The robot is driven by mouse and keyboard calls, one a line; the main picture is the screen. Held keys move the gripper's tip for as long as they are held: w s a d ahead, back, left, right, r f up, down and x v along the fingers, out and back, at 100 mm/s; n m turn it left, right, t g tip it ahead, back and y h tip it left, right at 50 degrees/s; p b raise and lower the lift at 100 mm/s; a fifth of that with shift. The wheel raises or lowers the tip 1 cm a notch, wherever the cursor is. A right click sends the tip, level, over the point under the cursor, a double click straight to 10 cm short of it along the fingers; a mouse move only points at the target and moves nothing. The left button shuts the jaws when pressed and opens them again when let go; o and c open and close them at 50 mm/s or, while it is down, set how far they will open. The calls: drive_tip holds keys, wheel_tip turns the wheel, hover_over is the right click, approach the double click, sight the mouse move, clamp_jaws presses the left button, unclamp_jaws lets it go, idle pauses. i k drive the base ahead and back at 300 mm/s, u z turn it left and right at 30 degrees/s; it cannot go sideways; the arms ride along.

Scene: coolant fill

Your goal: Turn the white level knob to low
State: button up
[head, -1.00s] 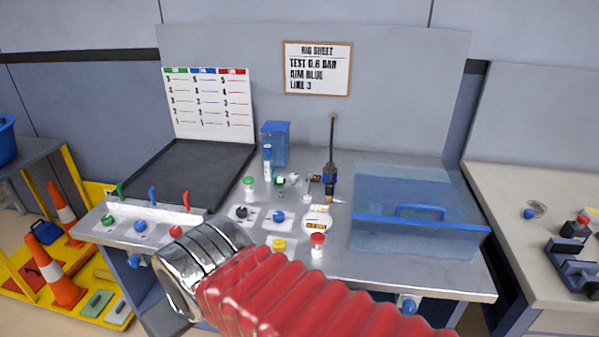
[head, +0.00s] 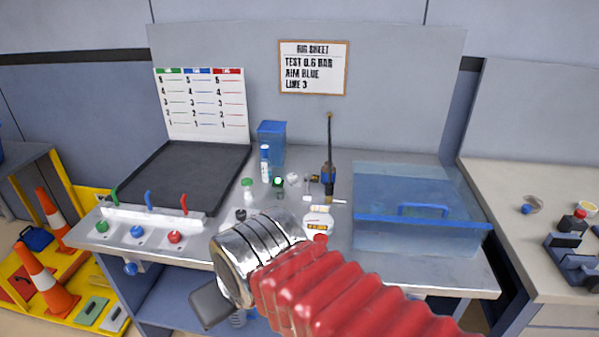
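A small white round piece (head: 292,180) stands on the metal bench behind my arm. It may be the white level knob, but it is too small to read its setting. My arm's red ribbed sleeve and chrome end reach over the bench's front edge. A grey part (head: 211,303) below the chrome end seems to belong to my gripper. It hangs in front of the bench, low and well apart from the white piece. The fingertips cannot be made out. My arm hides part of the bench's front middle.
Green, blue and red levers stand before a black tray (head: 190,172) at left. Green-capped (head: 248,190) and blue-capped (head: 265,162) bottles and a blue-yellow tool (head: 328,178) crowd the middle. A clear blue-lidded tank (head: 420,240) fills the right. Cones stand at far left.

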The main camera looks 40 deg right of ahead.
sight(292, 177)
drive_tip(key=u, duration=0.05)
drive_tip(key=i, duration=1)
drive_tip(key=z, duration=0.05)
